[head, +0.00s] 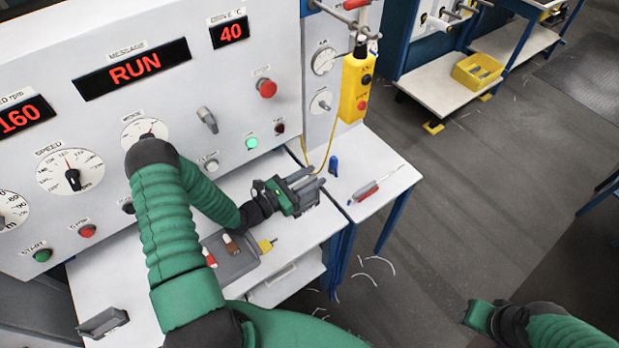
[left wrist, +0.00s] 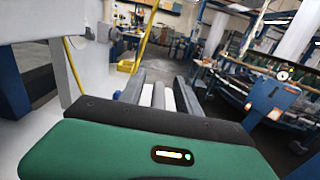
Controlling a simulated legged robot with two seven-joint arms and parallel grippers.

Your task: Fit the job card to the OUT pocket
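My left gripper (head: 308,187) is over the right end of the white worktop in front of the machine panel. Its grey fingers also show in the left wrist view (left wrist: 160,95), spaced apart, with pale strips between them; I see no card held there. My right gripper (head: 479,316) is at the lower right, away from the worktop, and its fingers cannot be made out. I cannot pick out the job card or a pocket marked OUT in either view. A small grey holder (head: 103,321) stands at the worktop's front left; I see no label on it.
A grey tray (head: 236,264) with red and brown items and a yellow piece lies below my left gripper. A red-handled tool (head: 367,192) and a blue object (head: 334,166) lie on the side table. A yellow pendant (head: 355,88) hangs behind. The floor at right is mostly clear.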

